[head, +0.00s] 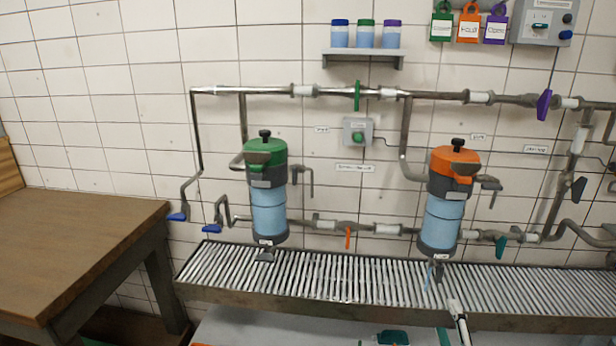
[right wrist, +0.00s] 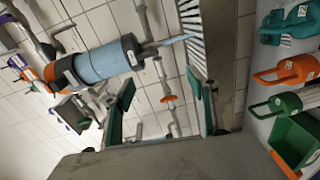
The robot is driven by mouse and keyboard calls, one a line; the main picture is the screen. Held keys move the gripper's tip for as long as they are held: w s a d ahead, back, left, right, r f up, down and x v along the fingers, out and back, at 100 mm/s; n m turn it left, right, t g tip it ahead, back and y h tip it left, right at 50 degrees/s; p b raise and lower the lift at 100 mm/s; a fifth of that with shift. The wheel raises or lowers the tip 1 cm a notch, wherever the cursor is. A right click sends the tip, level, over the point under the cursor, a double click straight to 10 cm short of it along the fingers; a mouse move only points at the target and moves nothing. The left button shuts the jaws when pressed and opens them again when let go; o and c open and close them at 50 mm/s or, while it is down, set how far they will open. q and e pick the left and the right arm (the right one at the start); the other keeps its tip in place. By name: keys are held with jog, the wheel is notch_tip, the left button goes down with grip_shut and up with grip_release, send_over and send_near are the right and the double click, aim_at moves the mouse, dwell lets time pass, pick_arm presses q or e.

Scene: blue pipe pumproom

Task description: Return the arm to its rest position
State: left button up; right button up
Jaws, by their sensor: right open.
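My right gripper (head: 452,318) shows only in part at the bottom edge of the head view, in front of the grating below the orange-lidded filter. In the right wrist view my right gripper (right wrist: 160,88) has its two green-padded fingers spread wide, with nothing between them. The wall and pipes show in the gap behind them. The orange-lidded filter (head: 443,215) stands upright beyond the gripper, apart from it. It also shows at the upper left of the wrist view (right wrist: 102,62). A pale blue streak runs below its outlet. My left gripper is not in view.
The metal grating (head: 330,274) runs in front of the wall pipes. A green-lidded filter (head: 267,205) stands to the left. A wooden table (head: 75,240) is at far left. In the wrist view, teal, orange (right wrist: 290,70) and green cans stand near the gripper's right side.

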jog(key=s+a+f+m+g+y, duration=0.6)
jog(key=s+a+f+m, duration=0.4)
jog(key=s+a+f, duration=0.8)
jog(key=shift+s+a+f, duration=0.2)
jog(key=shift+s+f, duration=0.05)
jog(key=shift+s, duration=1)
jog(key=shift+d, duration=0.1)
